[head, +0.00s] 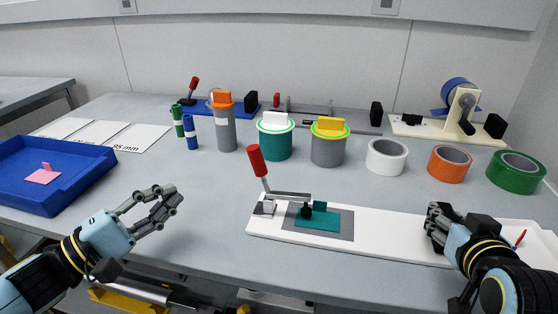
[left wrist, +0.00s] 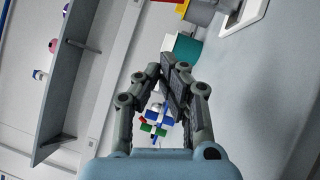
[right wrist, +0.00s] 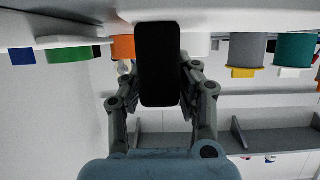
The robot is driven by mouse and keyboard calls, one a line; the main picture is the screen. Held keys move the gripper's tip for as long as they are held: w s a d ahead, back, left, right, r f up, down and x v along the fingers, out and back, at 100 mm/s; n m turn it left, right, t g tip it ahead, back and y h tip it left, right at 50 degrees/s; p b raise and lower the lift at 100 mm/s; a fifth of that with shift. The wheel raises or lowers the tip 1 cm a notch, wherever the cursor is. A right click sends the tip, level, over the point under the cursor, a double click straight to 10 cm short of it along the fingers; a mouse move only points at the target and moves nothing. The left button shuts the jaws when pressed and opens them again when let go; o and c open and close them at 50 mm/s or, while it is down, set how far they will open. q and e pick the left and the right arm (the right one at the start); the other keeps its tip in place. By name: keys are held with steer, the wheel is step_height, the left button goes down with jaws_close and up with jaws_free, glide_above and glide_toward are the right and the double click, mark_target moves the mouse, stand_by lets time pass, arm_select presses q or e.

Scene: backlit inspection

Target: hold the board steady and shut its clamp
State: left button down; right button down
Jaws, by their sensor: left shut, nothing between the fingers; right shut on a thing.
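The white board (head: 390,244) lies on the bench. At its left end stands a clamp with a red handle (head: 257,160), which points up with a slight lean left. The clamp's metal arm (head: 290,194) reaches right, its black tip (head: 306,211) over a teal piece (head: 318,222) on a grey pad (head: 346,222). Whether the tip touches the piece I cannot tell. My right gripper (head: 436,218) is shut on the board's black grip (right wrist: 158,65) at the right end, which its hand hides in the head view. My left gripper (head: 176,199) is shut and empty, left of the clamp.
A blue tray (head: 75,198) with a pink piece is at the left. Behind the board stand a teal canister (head: 275,145), a grey canister (head: 327,151) and tape rolls (head: 386,157). Bare bench lies between my left gripper and the clamp.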

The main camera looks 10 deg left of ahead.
steer(key=shift+s+f, duration=0.15)
steer(key=shift+f, duration=0.15)
arm_select(q)
steer(key=s+d+x, duration=0.1)
steer(key=d+x, duration=0.1)
steer(key=x, duration=0.9)
steer(key=shift+d+r, duration=0.3)
steer(key=shift+r, duration=0.1)
steer(key=shift+s, duration=0.1)
steer(key=shift+d+r, duration=0.25)
steer(key=shift+d, duration=0.25)
steer(key=shift+d+r, duration=0.3)
steer(key=shift+d, duration=0.2)
steer(key=shift+a, duration=0.1)
